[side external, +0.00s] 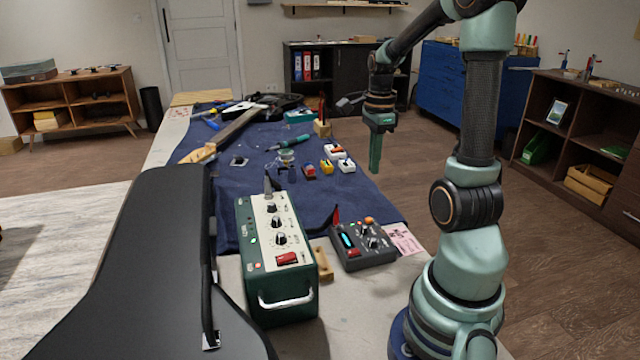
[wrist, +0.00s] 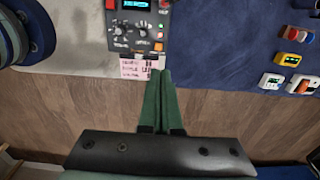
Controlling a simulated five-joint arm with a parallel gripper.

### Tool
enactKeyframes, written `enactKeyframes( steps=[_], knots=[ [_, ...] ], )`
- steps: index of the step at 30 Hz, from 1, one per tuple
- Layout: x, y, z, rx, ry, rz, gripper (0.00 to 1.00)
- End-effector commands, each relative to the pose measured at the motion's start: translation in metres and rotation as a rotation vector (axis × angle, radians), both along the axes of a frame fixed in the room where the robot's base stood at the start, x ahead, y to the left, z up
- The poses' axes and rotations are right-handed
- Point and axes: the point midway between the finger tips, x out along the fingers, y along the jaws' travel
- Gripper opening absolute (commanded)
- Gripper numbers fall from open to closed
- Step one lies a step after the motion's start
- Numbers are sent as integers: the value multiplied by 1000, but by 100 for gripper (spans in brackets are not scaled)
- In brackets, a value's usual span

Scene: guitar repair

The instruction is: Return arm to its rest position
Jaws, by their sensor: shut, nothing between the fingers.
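My gripper (side external: 375,160) hangs pointing down in the side external view, in the air at the right edge of the workbench. Its green fingers are together with nothing between them. In the wrist view the gripper (wrist: 160,74) shows its two fingers meeting at the tips, over the wood floor beside the bench edge. My arm rises from its base at the front right and bends over at the top.
The bench carries a blue mat (side external: 233,219), a green amplifier box (side external: 253,268), a dark pedal with knobs (side external: 353,262), small coloured pedals and a guitar neck (side external: 225,134). A pink card (wrist: 138,66) lies near the edge. A black case (side external: 130,260) stands left. Floor is open right.

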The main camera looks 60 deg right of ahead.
Motion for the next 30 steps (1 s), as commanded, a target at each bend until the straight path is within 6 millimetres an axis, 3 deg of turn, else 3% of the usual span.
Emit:
enactKeyframes(
  steps=[10, 14, 21, 30],
  knots=[
    [2, 2, 1, -4, -3, 21, 0],
    [16, 23, 11, -37, -30, 206, 0],
    [52, 113, 43, -187, -123, 993, 0],
    [55, 223, 67, -447, -211, 1947, 0]
  ],
)
